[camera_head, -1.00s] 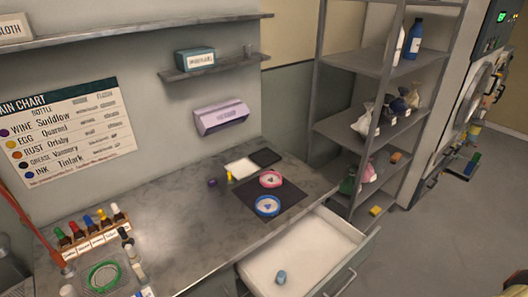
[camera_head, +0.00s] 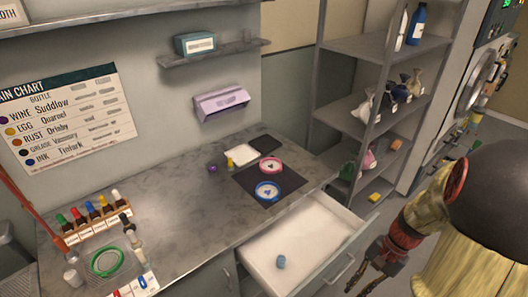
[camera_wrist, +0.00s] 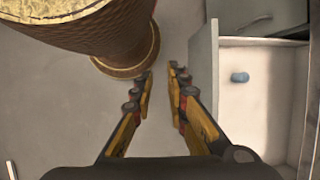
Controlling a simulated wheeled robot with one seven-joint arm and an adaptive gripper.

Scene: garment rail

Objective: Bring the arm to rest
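My arm comes in at the right of the head view, bent downward. My gripper (camera_head: 372,284) hangs low at the lower edge, to the right of the open drawer (camera_head: 310,235). In the wrist view my gripper (camera_wrist: 160,71) points at the grey floor, its two yellow-and-black fingers a little apart with nothing between them. The open drawer (camera_wrist: 245,120) lies to the right of the fingers, apart from them.
A small blue object (camera_head: 281,262) lies in the drawer. The worktop (camera_head: 185,205) holds a bottle rack (camera_head: 95,222), a blue dish (camera_head: 268,191) and a pink dish (camera_head: 271,166). A metal shelf unit (camera_head: 360,107) stands behind.

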